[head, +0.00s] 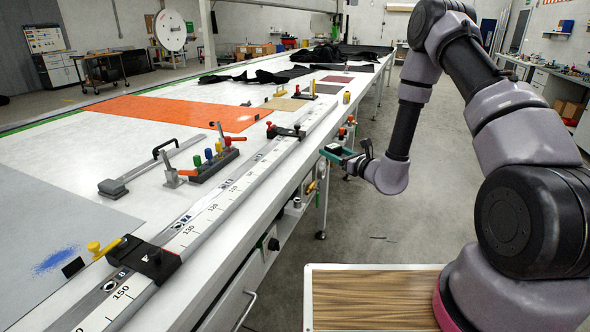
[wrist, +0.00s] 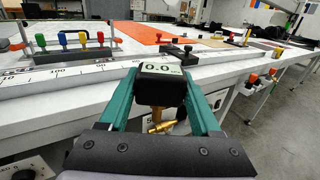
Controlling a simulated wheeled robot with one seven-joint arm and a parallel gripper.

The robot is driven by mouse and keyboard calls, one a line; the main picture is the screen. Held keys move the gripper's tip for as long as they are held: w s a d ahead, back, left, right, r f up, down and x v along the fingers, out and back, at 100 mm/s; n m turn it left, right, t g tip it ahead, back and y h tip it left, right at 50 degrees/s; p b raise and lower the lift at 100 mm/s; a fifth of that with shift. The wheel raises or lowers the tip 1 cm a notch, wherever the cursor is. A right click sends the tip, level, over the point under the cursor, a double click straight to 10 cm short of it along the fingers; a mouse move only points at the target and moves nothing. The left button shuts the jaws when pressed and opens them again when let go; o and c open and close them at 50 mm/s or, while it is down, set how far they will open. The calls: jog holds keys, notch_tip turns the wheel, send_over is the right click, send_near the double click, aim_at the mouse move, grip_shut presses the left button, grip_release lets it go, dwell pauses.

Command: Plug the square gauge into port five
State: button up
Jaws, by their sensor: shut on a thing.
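The square gauge (wrist: 160,70), a dark box with a white display reading 0.0, sits between the teal fingers of my gripper (wrist: 165,84) in the wrist view. My gripper is shut on it. A brass fitting (wrist: 158,122) shows below the gauge, in front of the table's side; I cannot tell whether it touches a port. A partly hidden label with a 5 shows behind it. In the head view my gripper (head: 340,153) is beside the table's right edge, with the gauge (head: 333,147) small at its tip.
The long white table (head: 60,145) carries a ruler rail (head: 205,215), a block of coloured knobs (head: 215,165) and an orange sheet (head: 170,112). Orange-knobbed fittings (wrist: 250,79) stick out from the table's side. The floor (head: 450,195) right of the table is clear.

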jog(key=s+a+f+n+g+y, duration=0.2)
jog(key=s+a+n+g+y, duration=0.45)
jog(key=a, duration=0.45)
jog(key=shift+m+g+h, duration=0.25)
jog(key=shift+g+h, duration=0.3)
jog(key=shift+a+f, duration=0.15)
jog(key=shift+f, duration=1.35)
jog(key=shift+a+f, duration=0.15)
jog(key=shift+f, duration=1.3)
jog(key=shift+s+d+f, duration=0.1)
jog(key=shift+f, duration=1.65)
jog(key=o, duration=1.5)
